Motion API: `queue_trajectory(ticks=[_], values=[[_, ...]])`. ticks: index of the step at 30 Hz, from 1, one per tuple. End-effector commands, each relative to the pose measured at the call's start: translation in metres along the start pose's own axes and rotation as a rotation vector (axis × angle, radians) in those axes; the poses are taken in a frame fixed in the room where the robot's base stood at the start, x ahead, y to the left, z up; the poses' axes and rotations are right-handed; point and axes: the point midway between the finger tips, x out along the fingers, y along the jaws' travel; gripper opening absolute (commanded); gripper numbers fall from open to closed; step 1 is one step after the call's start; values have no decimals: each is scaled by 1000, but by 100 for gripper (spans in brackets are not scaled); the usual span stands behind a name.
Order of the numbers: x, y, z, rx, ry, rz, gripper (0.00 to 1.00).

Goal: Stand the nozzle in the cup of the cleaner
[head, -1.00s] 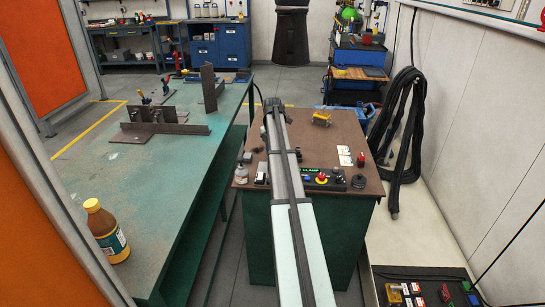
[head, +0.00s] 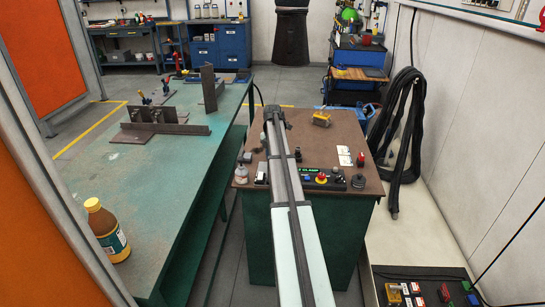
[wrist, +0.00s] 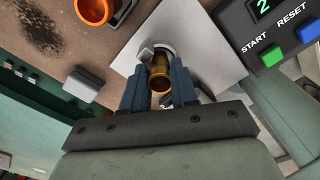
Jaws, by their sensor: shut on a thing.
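In the wrist view my gripper (wrist: 160,82) has its blue fingers shut on the brass nozzle (wrist: 160,72), one finger on each side. The nozzle's open round end faces the camera. A pale grey round cup-like part (wrist: 164,47) on a light plate (wrist: 205,62) lies right behind the nozzle, in line with it. I cannot tell whether the nozzle's far end is inside it or just above it. In the head view my arm reaches over the brown bench top, and its own bulk hides the fingers and nozzle.
A control box (wrist: 285,25) with START and RESET buttons stands close at the right. An orange round part (wrist: 95,8) and a grey block (wrist: 84,82) lie to the left. The brown bench top (head: 345,125) also bears a yellow item (head: 321,119) and a small bottle (head: 242,173).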

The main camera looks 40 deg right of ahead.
Motion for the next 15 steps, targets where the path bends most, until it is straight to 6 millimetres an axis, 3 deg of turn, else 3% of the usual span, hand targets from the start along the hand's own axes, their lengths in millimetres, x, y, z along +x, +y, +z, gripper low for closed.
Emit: queue_trajectory(ticks=[2, 3, 10, 15], values=[[12, -2, -2, 0, 11, -13, 0], [12, -3, -2, 0, 11, -13, 31], [12, -2, -3, 0, 13, -12, 53], [12, 0, -3, 0, 13, -9, 53]])
